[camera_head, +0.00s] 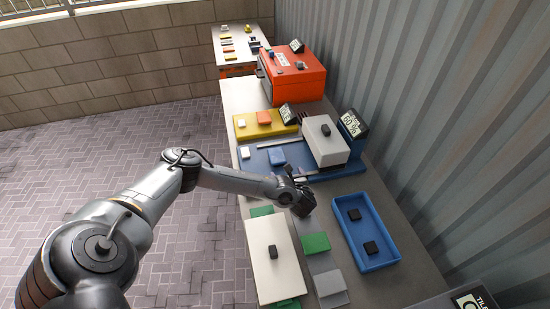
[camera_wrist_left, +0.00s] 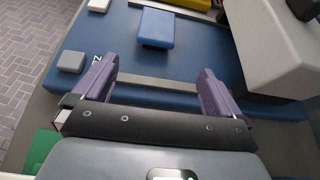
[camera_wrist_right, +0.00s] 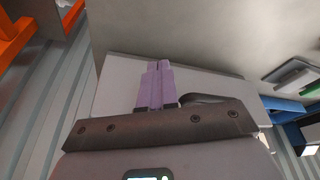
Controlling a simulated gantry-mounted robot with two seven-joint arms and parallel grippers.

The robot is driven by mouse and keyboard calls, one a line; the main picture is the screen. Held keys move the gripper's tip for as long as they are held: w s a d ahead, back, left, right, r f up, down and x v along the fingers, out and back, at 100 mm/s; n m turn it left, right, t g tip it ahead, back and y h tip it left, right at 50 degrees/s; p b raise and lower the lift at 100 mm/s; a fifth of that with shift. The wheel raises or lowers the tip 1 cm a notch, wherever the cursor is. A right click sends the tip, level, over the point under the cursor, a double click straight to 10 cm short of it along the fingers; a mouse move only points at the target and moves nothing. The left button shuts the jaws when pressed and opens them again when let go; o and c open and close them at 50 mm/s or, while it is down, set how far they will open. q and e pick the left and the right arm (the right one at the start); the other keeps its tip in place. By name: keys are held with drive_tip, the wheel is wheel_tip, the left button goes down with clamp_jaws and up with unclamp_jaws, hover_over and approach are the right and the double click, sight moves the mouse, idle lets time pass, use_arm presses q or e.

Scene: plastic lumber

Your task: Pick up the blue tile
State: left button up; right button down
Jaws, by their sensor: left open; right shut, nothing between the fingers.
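The blue tile (camera_head: 277,155) lies on the blue base plate (camera_head: 257,163) of a machine. In the left wrist view the tile (camera_wrist_left: 156,28) lies flat, beyond and roughly between my fingertips. My left gripper (camera_wrist_left: 157,72) is open and empty, with its purple fingers over the near edge of the blue base plate. In the head view my left gripper (camera_head: 297,182) is at the near side of that machine, short of the tile. My right gripper (camera_wrist_right: 159,66) is shut and empty in the right wrist view, and it does not show in the head view.
A white block (camera_head: 325,136) overhangs the base plate's right side. A yellow unit (camera_head: 252,129) and an orange machine (camera_head: 296,72) stand behind. A blue tray (camera_head: 376,260) with two dark blocks, a white box (camera_head: 272,275) and a green tile (camera_head: 315,243) lie nearer.

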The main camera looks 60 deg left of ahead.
use_arm(q)
approach(277, 155)
drive_tip(key=shift+w+a+f+y+b, duration=0.15)
drive_tip(key=shift+a+f+y+b, duration=0.25)
drive_tip(key=shift+f, duration=0.2)
drive_tip(key=shift+b+x, duration=0.3)
drive_tip(key=shift+x, duration=2.8)
drive_tip(key=shift+w, duration=0.1)
drive_tip(key=shift+c, duration=0.5)
drive_tip(key=c, duration=1.1)
drive_tip(key=shift+o, duration=0.2)
drive_tip(key=shift+r, duration=0.15)
